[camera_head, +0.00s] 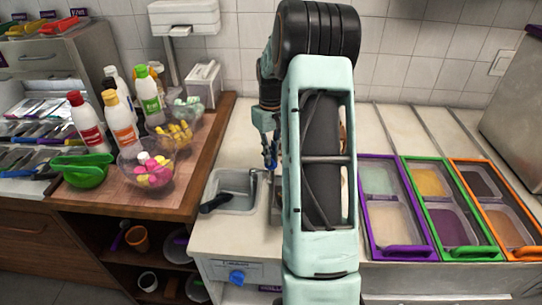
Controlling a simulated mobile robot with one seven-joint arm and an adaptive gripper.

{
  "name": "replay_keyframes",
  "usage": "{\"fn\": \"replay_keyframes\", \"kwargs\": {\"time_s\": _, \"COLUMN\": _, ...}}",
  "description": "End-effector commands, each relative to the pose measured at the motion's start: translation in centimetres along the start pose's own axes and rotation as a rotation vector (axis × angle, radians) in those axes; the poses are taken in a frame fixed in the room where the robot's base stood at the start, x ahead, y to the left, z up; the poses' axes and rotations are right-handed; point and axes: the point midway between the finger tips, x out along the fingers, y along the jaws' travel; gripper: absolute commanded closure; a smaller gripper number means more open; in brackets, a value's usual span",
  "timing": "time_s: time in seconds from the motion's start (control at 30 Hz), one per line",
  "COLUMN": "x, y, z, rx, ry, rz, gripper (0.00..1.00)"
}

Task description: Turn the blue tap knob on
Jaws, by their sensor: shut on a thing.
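My gripper (269,148) points down behind the small sink (238,191), left of my forearm. It is shut on a small blue piece (271,162), which appears to be the blue tap knob. The fingers and the knob are small and partly dark, so how far the knob is turned cannot be told. A thin metal tap spout (253,184) stands at the sink's right side. No water stream can be made out.
A larger blue knob (236,277) sits on the counter's front panel. A dark-handled utensil (216,202) lies in the sink. Bottles and a bowl of colored balls (146,171) stand on the wooden top at left. Topping trays (400,252) fill the right. My arm hides the middle.

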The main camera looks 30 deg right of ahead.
Motion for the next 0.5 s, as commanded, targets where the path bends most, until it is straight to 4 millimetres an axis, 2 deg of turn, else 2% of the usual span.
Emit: {"fn": "replay_keyframes", "kwargs": {"time_s": 0.5, "x": -0.02, "y": -0.03, "z": -0.03, "rx": 0.457, "ry": 0.000, "rz": 0.001, "gripper": 1.00}}
